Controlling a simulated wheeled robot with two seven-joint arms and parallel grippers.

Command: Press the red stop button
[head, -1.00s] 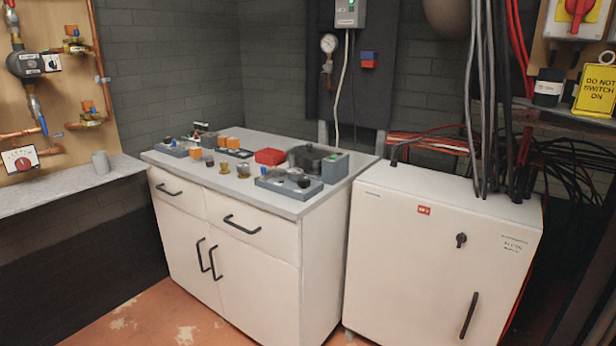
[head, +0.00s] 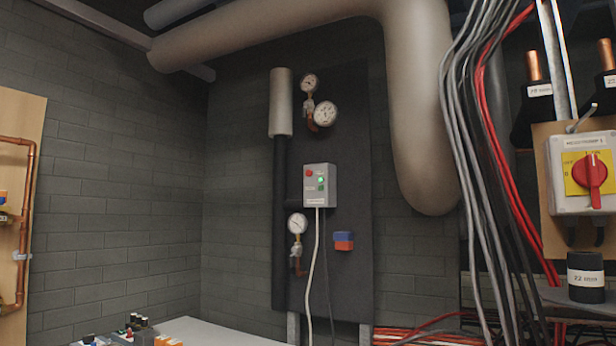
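A grey control box (head: 320,186) is mounted on the dark panel on the back wall, near the middle of the head view. A small red button (head: 309,173) sits at its upper left. A pale cable hangs from the bottom of the box. Neither of my grippers is in view.
Gauges (head: 325,114) stand above the box and another gauge (head: 297,223) is at its lower left. A worktop (head: 215,333) with small items lies below. A thick pipe (head: 420,130) and hanging cables are to the right, beside a red rotary switch (head: 589,171).

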